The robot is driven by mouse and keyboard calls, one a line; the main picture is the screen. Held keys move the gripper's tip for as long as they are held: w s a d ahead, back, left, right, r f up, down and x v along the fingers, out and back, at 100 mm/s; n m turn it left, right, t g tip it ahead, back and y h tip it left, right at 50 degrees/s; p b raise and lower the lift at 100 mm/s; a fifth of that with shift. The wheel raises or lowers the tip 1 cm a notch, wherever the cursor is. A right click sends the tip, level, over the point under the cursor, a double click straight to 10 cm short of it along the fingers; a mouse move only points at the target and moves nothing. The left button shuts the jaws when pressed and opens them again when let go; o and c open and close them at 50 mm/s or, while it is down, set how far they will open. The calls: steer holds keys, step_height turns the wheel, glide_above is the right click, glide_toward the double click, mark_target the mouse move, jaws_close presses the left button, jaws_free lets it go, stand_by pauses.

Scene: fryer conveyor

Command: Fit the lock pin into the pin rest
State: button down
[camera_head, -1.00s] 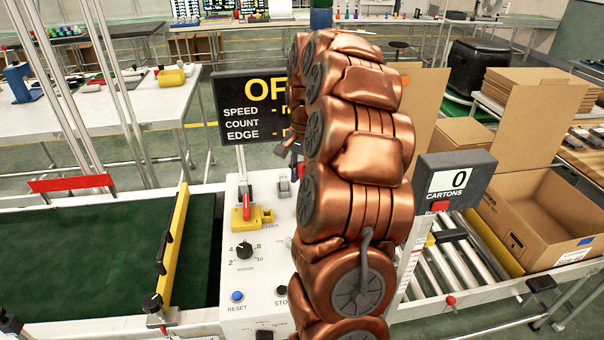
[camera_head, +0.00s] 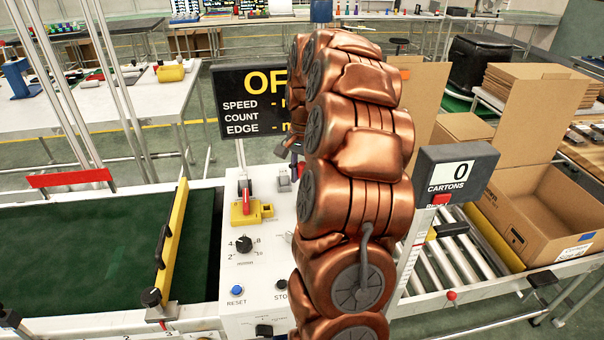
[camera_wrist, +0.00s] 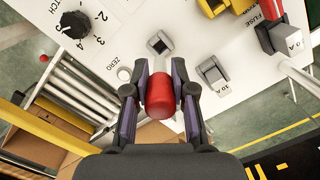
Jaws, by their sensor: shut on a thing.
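My gripper (camera_wrist: 160,98) is shut on a red rounded piece (camera_wrist: 160,92), which appears to be the head of the lock pin. In the head view my copper arm hides most of the gripper and the red piece.
A yellow block (camera_head: 248,212) with a red handle stands on the panel, near a black dial (camera_head: 244,244). Grey fuse blocks (camera_wrist: 212,75) lie right of the gripper in the wrist view. The rollers (camera_head: 440,270) and a carton (camera_head: 545,215) are at the right.

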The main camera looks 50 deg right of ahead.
mark_target(303, 163)
steer(key=shift+f+b, duration=1.7)
steer(key=shift+f, duration=1.75)
steer(key=c, duration=0.9)
jaws_free()
steer(key=r, duration=0.7)
steer(key=d+r, duration=0.1)
steer(key=r, duration=0.3)
steer(key=shift+w, duration=0.1)
steer(key=shift+r, duration=0.45)
